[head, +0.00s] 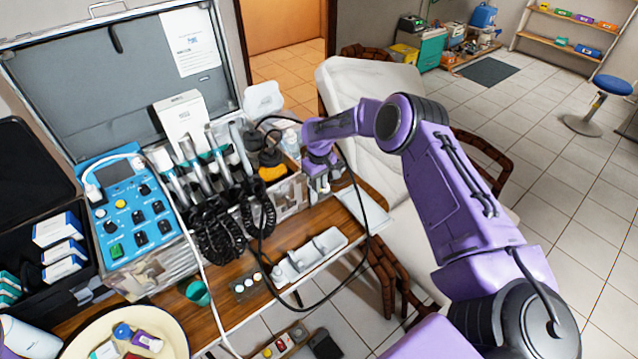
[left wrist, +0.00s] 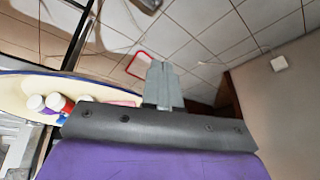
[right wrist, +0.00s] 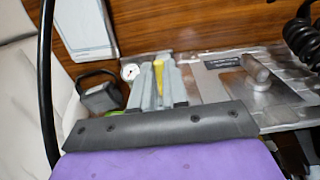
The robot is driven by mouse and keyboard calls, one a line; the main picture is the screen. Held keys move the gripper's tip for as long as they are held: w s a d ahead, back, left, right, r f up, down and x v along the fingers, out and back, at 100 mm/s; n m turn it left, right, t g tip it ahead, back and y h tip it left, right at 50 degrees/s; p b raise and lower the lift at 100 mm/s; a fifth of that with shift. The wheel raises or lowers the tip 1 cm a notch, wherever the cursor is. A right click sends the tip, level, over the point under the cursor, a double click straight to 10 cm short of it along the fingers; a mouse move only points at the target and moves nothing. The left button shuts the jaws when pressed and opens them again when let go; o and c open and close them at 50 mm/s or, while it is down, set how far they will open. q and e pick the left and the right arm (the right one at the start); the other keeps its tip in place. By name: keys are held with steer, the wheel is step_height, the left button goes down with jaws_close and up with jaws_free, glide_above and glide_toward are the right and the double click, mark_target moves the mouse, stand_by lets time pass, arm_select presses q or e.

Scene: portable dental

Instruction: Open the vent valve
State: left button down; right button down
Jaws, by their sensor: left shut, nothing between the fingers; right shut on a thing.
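A yellow lever (right wrist: 158,72), which looks like the vent valve's handle, stands by the silver side of the dental case. My right gripper (right wrist: 165,85) is shut on it; the fingers hide its lower part, so its exact turn cannot be told. A round white gauge (right wrist: 130,71) sits just left of the fingers. In the head view my right gripper (head: 318,192) is at the right end of the case, and the lever cannot be made out there. My left gripper (left wrist: 162,85) is shut and empty, seen only in its wrist view.
A black cable (head: 368,232) loops past my right arm. A dark block-shaped item (right wrist: 100,97) lies left of the gauge. A cream bowl (head: 172,325) stands front left.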

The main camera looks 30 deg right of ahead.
steer(key=shift+w+d+f+n+b, duration=0.1)
steer(key=shift+w+d+n+b, duration=0.5)
steer(key=shift+n+b, duration=1.5)
steer(key=shift+w+d+r+n+b, duration=0.1)
steer(key=shift+w+d+n+b, duration=0.7)
steer(key=shift+n, duration=2.35)
steer(key=shift+w+d+f+n+b, duration=0.1)
steer(key=shift+w+d+n+b, duration=0.3)
steer(key=shift+n+b, duration=1.8)
steer(key=shift+n+p, duration=0.5)
steer(key=shift+n, duration=0.15)
steer(key=c, duration=1.1)
jaws_free()
steer(key=shift+c, duration=0.2)
